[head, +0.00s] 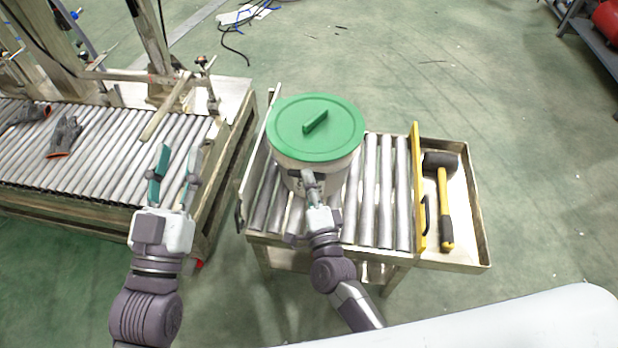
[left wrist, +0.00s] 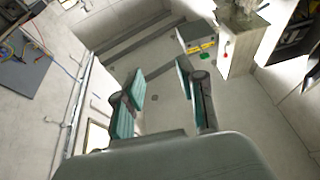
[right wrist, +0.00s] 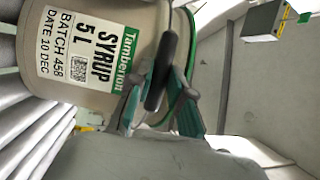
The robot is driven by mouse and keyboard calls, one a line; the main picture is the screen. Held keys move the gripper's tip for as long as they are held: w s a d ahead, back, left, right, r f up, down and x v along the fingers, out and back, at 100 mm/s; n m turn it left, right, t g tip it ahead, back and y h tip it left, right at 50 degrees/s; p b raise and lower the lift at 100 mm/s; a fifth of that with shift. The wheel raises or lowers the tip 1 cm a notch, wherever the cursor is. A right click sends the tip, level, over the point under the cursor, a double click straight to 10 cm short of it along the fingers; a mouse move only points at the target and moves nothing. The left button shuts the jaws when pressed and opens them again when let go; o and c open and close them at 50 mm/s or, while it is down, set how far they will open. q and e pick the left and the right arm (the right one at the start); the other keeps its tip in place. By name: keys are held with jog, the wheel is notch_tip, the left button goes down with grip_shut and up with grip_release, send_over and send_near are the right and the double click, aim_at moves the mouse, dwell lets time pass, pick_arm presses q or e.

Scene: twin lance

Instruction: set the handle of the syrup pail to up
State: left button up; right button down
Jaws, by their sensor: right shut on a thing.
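The syrup pail (head: 299,168) is pale with a green lid (head: 340,140) and stands upright on the small roller stand. In the right wrist view, its label (right wrist: 85,55) reads SYRUP 5 L. The pail's handle has a dark grip (right wrist: 161,72), held between the fingers of my right gripper (right wrist: 157,95). In the head view, my right gripper (head: 309,177) is at the pail's near side, below the lid rim. The handle is on that near side, not above the lid; most of it is hidden. My left gripper (head: 177,166) is open and empty, left of the stand.
The roller stand (head: 385,190) has a metal guide on its left and a yellow rail (head: 417,180) on its right. A mallet (head: 443,195) lies in the side tray (head: 475,215). A long roller conveyor (head: 100,165) with gloves (head: 64,138) is at left.

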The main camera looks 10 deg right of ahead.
pick_arm(q)
notch_tip(320, 180, down, 10)
jog(key=a+g+y+p, duration=0.1)
jog(key=g+y+p, duration=0.1)
jog(key=g, duration=0.4)
jog(key=shift+a+g+y, duration=0.3)
jog(key=shift+g, duration=0.1)
pick_arm(e)
jog(key=shift+r+g, duration=0.3)
jog(key=shift+r, duration=0.15)
pick_arm(q)
jog(key=shift+s+f, duration=0.1)
pick_arm(e)
jog(key=c, duration=1.1)
grip_release()
jog(key=shift+o, duration=0.2)
jog(key=s+d+f, duration=0.1)
jog(key=s, duration=1.1)
jog(key=shift+f, duration=0.2)
